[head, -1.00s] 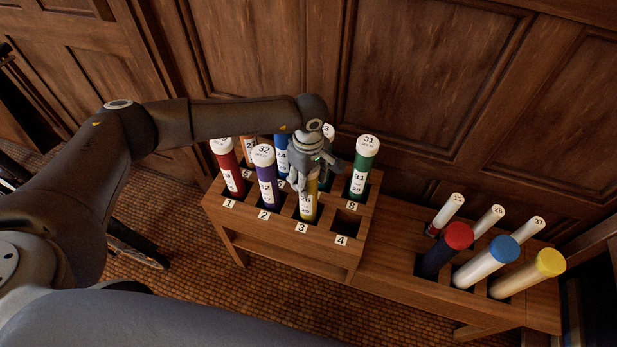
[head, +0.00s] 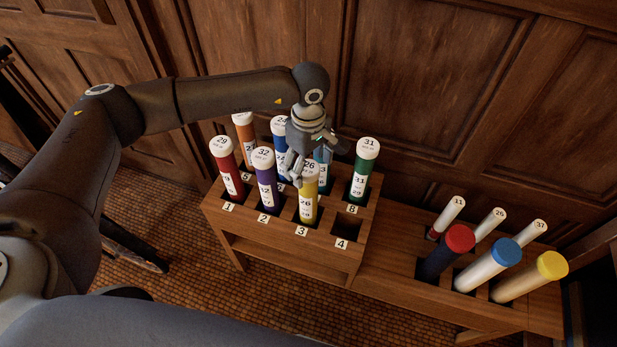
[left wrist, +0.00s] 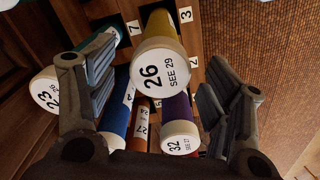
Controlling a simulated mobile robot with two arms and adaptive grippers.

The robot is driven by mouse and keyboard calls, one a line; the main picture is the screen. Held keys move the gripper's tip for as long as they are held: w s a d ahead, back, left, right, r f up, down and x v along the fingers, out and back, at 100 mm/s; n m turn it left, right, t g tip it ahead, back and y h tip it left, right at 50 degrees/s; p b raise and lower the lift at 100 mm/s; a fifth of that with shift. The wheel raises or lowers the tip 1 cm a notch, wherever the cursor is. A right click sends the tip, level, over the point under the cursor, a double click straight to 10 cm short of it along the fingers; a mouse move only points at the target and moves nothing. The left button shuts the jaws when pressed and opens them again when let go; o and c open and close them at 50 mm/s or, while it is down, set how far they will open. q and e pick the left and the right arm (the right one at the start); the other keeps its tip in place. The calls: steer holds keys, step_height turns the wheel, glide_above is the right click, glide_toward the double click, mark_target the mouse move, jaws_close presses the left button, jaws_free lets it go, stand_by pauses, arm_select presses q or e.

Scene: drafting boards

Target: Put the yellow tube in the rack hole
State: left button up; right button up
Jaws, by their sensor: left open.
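The yellow tube (head: 307,200) stands upright in rack hole 3, with a white cap marked 26. It also shows in the left wrist view (left wrist: 161,62), with its cap facing the camera. My left gripper (head: 312,165) is open just above and behind the yellow tube. In the left wrist view its fingers (left wrist: 160,95) are spread to either side, with the cap between and beyond them. The wooden rack (head: 292,237) has numbered holes. Hole 4 (head: 346,227) at the front right is empty. My right gripper is not in view.
Red (head: 228,170), purple (head: 266,185) and green (head: 361,175) tubes stand in the rack, with orange, blue and teal ones behind. A lower stand (head: 390,284) to the right holds several capped tubes. A panelled wall is close behind.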

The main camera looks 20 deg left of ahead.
arm_select(q)
step_height(320, 180, up, 5)
steer(key=shift+r, duration=0.15)
stand_by(0.5)
